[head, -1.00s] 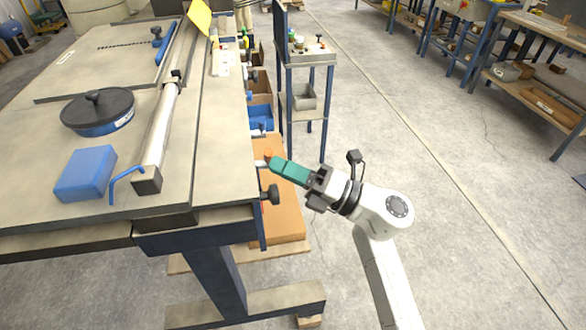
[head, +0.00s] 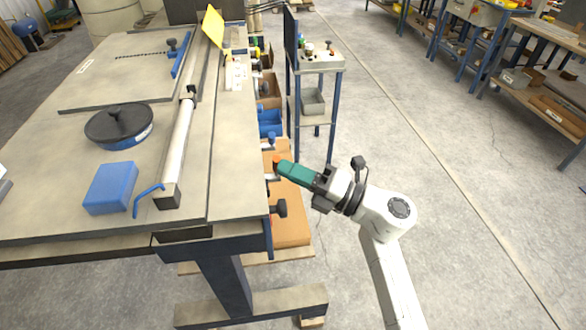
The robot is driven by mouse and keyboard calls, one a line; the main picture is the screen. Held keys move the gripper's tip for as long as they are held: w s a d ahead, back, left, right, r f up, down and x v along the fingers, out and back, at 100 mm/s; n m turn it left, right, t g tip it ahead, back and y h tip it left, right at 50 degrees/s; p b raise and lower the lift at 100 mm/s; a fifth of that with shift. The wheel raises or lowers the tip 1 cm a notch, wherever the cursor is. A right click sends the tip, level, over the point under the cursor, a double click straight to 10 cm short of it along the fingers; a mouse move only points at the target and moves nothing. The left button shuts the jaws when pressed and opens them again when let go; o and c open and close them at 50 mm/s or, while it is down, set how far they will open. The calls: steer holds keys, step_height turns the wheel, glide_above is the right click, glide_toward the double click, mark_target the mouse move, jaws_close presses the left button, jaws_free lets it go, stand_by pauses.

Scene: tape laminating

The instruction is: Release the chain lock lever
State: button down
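My gripper (head: 318,186) is at the right side edge of the worktable (head: 236,165). A teal piece (head: 297,174) with an orange tip (head: 276,160) extends from it toward that edge. I cannot tell whether the teal piece is held or part of the gripper, and the fingers are too small to read. A short metal stub (head: 272,177) sticks out of the table's side by the tip. A black knob (head: 280,208) sits on the side just below. I cannot tell which of these fittings is the chain lock lever; contact is unclear.
On the table are a blue block (head: 111,187), a black round-lidded pot (head: 119,124) and a metal bar (head: 178,145) with a blue bent handle (head: 147,199). A shelf stand (head: 318,64) rises behind my gripper. Open floor (head: 470,240) lies to the right.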

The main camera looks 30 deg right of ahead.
steer(key=shift+w+d+r, duration=0.25)
steer(key=shift+w+r, duration=0.05)
steer(key=shift+w, duration=0.6)
steer(key=shift+w+d+r, duration=0.25)
steer(key=shift+w+d, duration=0.05)
steer(key=shift+w, duration=0.55)
steer(key=shift+w+d+r, duration=0.25)
steer(key=shift+w+r, duration=0.05)
steer(key=shift+w, duration=0.6)
steer(key=shift+w, duration=0.15)
